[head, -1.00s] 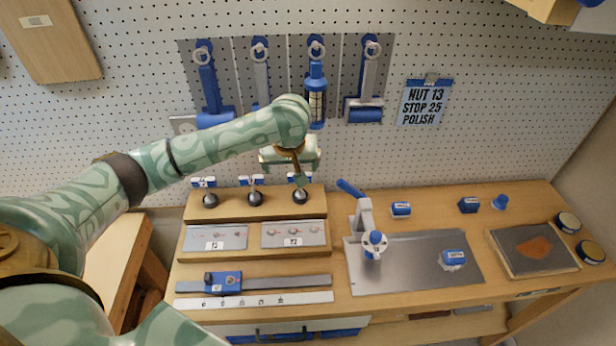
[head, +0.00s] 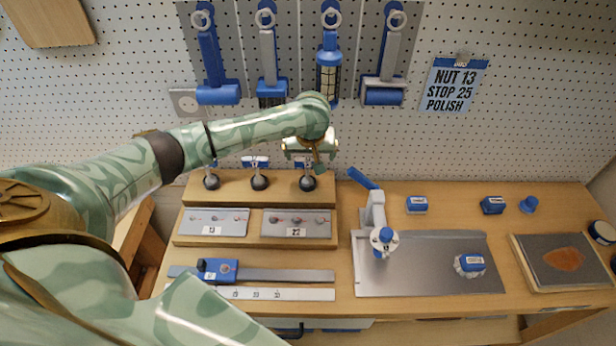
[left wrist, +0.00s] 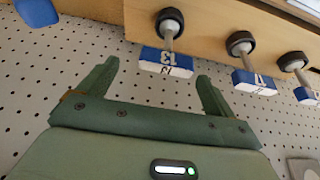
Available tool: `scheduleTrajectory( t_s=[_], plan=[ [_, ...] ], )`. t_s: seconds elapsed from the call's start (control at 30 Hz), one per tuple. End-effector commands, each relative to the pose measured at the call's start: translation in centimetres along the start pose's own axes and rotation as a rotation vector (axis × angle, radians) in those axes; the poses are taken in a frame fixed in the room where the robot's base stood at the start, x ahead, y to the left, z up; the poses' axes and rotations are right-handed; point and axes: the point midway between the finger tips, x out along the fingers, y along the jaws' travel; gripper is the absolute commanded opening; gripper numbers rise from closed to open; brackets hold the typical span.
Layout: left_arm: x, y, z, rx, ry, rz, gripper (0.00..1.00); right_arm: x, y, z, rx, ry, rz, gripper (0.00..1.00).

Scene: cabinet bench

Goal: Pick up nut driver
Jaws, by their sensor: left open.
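Three nut drivers with dark round ends and blue-and-white tags stand in a row on a wooden rack (head: 240,232). The one tagged 13 (left wrist: 167,62) is leftmost in the left wrist view; it appears to be the rightmost in the head view (head: 308,184). My left gripper (head: 318,168) is open and empty, just above this right-hand driver. In the left wrist view its fingers (left wrist: 156,75) lie either side of the 13 tag, apart from it. I cannot tell the depth left between them. My right gripper is not in view.
The other two drivers (head: 260,183) (head: 211,182) stand close on the left. Tools hang on the pegboard behind, including a blue lantern-like one (head: 328,72). A sign (head: 452,85) reads NUT 13, STOP 25, POLISH. A blue-handled clamp (head: 376,215) rises to the right.

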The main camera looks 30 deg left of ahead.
Motion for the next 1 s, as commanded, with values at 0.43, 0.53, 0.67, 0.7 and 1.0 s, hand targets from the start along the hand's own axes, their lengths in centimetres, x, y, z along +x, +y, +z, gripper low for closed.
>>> scheduleTrajectory(
  t_s=[0.43, 0.53, 0.67, 0.7, 1.0],
  plan=[
    [4.8, -0.7, 0.3, 0.001, 0.001, -0.001, 0.91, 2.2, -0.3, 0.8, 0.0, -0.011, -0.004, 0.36],
    [4.8, -0.7, 0.2, 0.001, 0.001, -0.001, 0.91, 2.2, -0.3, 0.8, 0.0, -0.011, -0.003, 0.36],
    [4.8, -0.7, 0.3, 0.001, 0.0, -0.001, 0.6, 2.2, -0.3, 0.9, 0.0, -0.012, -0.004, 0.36],
    [4.8, -0.7, 0.3, 0.001, 0.0, -0.001, 0.49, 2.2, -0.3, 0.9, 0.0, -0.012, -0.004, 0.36],
    [4.7, -0.7, 0.2, 0.001, 0.001, -0.001, 0.38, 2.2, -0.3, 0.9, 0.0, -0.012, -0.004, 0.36]
  ],
)
